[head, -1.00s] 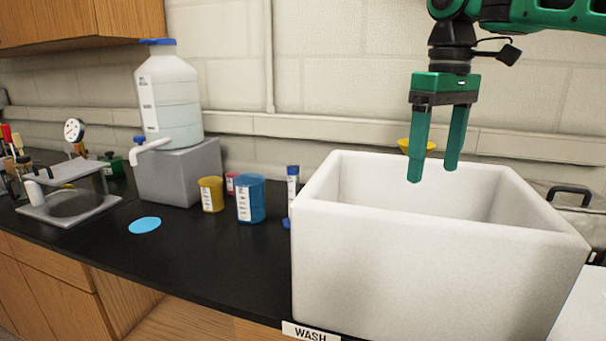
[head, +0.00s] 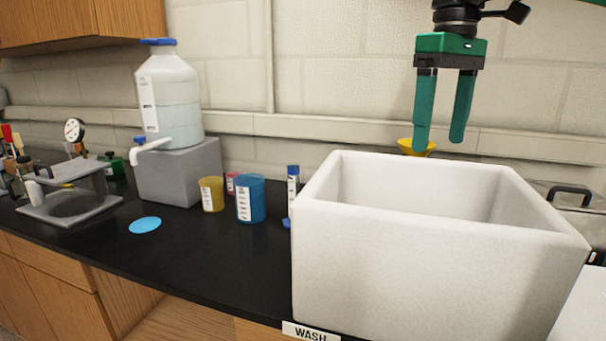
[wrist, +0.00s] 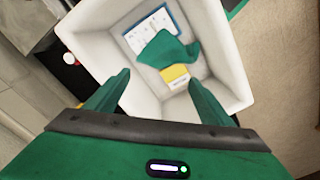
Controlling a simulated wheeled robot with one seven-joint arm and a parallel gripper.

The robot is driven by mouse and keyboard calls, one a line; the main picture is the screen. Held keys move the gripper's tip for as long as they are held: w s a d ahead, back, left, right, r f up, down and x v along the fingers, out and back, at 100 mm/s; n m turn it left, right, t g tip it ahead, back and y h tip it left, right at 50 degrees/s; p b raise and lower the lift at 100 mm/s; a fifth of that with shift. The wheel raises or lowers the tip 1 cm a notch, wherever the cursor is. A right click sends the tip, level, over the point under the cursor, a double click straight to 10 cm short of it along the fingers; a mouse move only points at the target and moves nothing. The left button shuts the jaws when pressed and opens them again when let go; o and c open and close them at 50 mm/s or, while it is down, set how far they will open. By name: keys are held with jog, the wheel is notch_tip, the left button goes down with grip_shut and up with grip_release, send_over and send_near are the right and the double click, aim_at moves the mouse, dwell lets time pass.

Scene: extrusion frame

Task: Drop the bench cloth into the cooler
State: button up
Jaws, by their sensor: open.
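The cooler (head: 420,265) is a white open-topped box standing at the right of the black bench in the head view. In the wrist view I look down into the cooler (wrist: 225,60). The bench cloth (wrist: 170,50) is a crumpled green piece lying inside it, partly over a blue-and-white item and touching or close to a yellow-and-white one. The cooler's front wall hides the cloth in the head view. My gripper (head: 439,145) is open and empty above the cooler, with its fingers (wrist: 158,82) apart and clear of the cloth.
A blue-and-white item (wrist: 150,25) and a yellow-and-white item (wrist: 175,76) lie in the cooler. A yellow funnel-like thing (head: 405,147) shows behind it. Left are a large bottle (head: 170,100), cups (head: 251,200) and a blue disc (head: 145,225). The bench front is mostly clear.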

notch_tip(320, 180, up, 8)
jog(key=shift+f, duration=0.25)
dwell(0.4)
